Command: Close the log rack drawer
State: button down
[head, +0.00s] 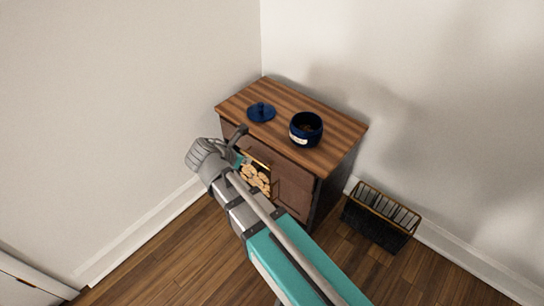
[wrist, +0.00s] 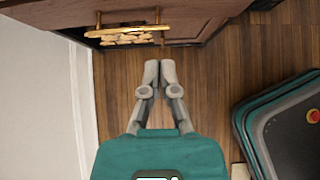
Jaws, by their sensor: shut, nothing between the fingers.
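The log rack drawer sits low in the wooden cabinet (head: 293,187). Its pale cut logs (head: 254,181) show in the head view just beyond my arm, which hides part of the drawer. In the wrist view the logs (wrist: 125,38) lie behind a brass rail (wrist: 120,31) at the top, beside a dark gap. How far the drawer stands out is hard to tell. My gripper (wrist: 159,72) is shut and empty, its fingertips together over the floor, pointing toward the cabinet front and apart from the rail.
A blue jar (head: 306,128) and its blue lid (head: 262,112) rest on the cabinet top (head: 335,130). Walls run close behind and left. The wooden floor (wrist: 215,85) in front is clear.

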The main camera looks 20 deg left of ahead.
jog(key=shift+f, duration=0.1)
dwell(0.4)
jog(key=b, duration=0.7)
send_near(274, 155)
jog(key=x, duration=0.3)
jog(key=s+f+x, duration=0.1)
jog(key=x, duration=0.1)
jog(key=shift+w+a, duration=0.1)
jog(key=shift+w+d, duration=0.35)
jog(key=shift+w, duration=0.45)
